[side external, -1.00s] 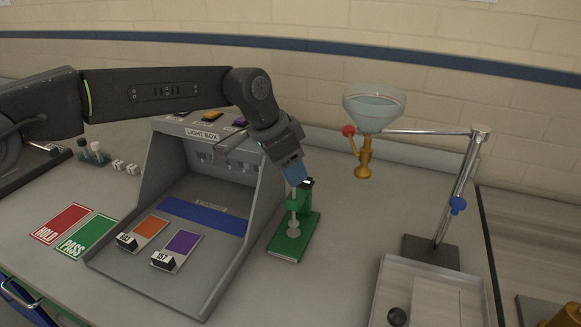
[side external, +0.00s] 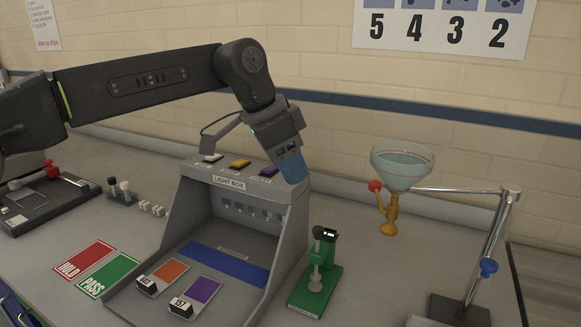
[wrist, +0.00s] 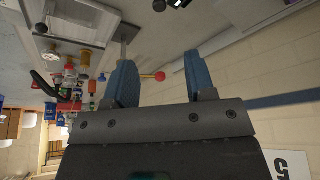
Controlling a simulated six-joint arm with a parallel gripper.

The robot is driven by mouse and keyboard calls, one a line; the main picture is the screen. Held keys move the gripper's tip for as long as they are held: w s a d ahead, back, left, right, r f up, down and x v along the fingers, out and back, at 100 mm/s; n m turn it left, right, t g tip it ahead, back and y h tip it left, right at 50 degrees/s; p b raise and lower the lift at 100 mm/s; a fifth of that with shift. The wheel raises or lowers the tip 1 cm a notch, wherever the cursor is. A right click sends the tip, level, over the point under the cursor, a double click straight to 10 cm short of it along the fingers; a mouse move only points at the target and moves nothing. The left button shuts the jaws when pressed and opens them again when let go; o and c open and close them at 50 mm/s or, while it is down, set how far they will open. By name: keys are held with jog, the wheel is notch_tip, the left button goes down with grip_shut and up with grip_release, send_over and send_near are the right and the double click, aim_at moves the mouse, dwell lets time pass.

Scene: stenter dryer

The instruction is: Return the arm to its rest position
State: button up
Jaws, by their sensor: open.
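My gripper (side external: 293,168) is at the end of my arm, raised above the right side of the grey light box (side external: 293,215) in the side external view. In the wrist view the two blue fingers of my gripper (wrist: 158,85) stand apart with nothing between them. The green stand device (side external: 318,275) is on the bench below and to the right, clear of the fingers.
A glass funnel (side external: 402,168) with a brass tap and a metal stand (side external: 487,250) are to the right. HOLD (side external: 82,260) and PASS (side external: 108,275) cards lie at the left. Orange (side external: 170,271) and purple (side external: 203,289) swatches lie in the box.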

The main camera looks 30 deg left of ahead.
jog(key=s+a+r+n+t+y, duration=0.1)
jog(key=s+a+n, duration=0.4)
jog(key=s+a, duration=0.85)
jog(key=s+a+f+n+y, duration=0.1)
jog(key=s+a+f+n, duration=0.1)
jog(key=s+a+f, duration=0.2)
jog(key=s+a+f+n+t+y, duration=0.1)
jog(key=s+a+f, duration=0.3)
jog(key=s, duration=0.7)
notch_tip(320, 180, down, 3)
jog(key=shift+s+r+n, duration=0.2)
jog(key=shift+n, duration=0.3)
